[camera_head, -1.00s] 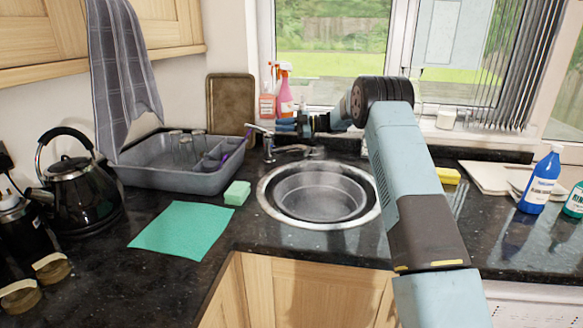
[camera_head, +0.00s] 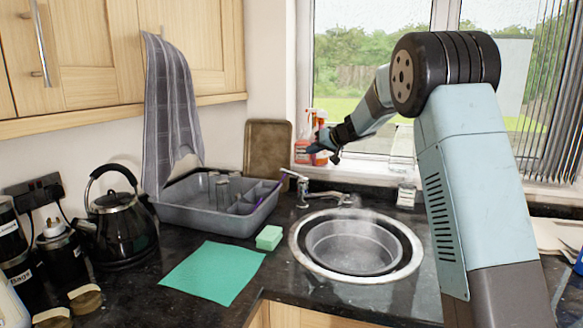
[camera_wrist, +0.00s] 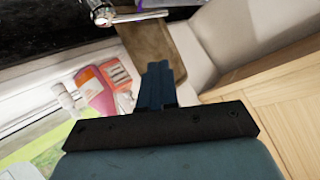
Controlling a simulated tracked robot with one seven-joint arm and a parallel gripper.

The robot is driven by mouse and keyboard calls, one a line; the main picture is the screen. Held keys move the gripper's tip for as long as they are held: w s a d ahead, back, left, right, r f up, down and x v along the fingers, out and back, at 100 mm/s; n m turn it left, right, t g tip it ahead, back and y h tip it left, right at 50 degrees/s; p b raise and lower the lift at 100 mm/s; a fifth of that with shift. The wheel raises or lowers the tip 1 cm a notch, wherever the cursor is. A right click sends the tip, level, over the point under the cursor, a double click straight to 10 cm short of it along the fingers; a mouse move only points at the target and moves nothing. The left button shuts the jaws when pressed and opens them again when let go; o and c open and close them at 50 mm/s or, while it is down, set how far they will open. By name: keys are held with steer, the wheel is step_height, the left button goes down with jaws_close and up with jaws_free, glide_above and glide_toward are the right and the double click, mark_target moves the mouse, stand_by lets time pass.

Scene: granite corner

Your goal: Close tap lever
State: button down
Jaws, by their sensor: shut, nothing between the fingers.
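The chrome tap (camera_head: 338,198) stands behind the sink, its spout pointing right toward the bowl. Its tap lever (camera_head: 292,175) rises from the body and slants up to the left. My gripper (camera_head: 314,149) is shut and empty, in the air above and a little right of the lever, in front of the spray bottles. It looks apart from the lever. In the wrist view, my gripper's dark blue fingers (camera_wrist: 157,82) are together, and part of the chrome tap (camera_wrist: 120,14) shows at the top edge, clear of them. Whether water runs is unclear.
The round metal sink (camera_head: 352,246) is right of a green sponge (camera_head: 269,238) and green cloth (camera_head: 212,272). A grey dish tub (camera_head: 208,219) with glasses is left of the tap. Spray bottles (camera_head: 302,148) stand by the window. A black kettle (camera_head: 118,228) is farther left.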

glide_above(294, 174)
steer(key=s, duration=0.3)
step_height(294, 174, down, 7)
steer(key=shift+w+a+f+m, duration=0.25)
steer(key=shift+a+f+m, duration=0.15)
steer(key=shift+a+f, duration=0.15)
steer(key=shift+s+a+f+n+t+h, duration=0.3)
steer(key=shift+a+f+n+h, duration=0.15)
steer(key=shift+f+h, duration=0.15)
steer(key=shift+s+a+f+n+t+h, duration=0.25)
steer(key=shift+a+f+n+h, duration=0.2)
steer(key=shift+f, duration=0.25)
steer(key=shift+d+r, duration=0.1)
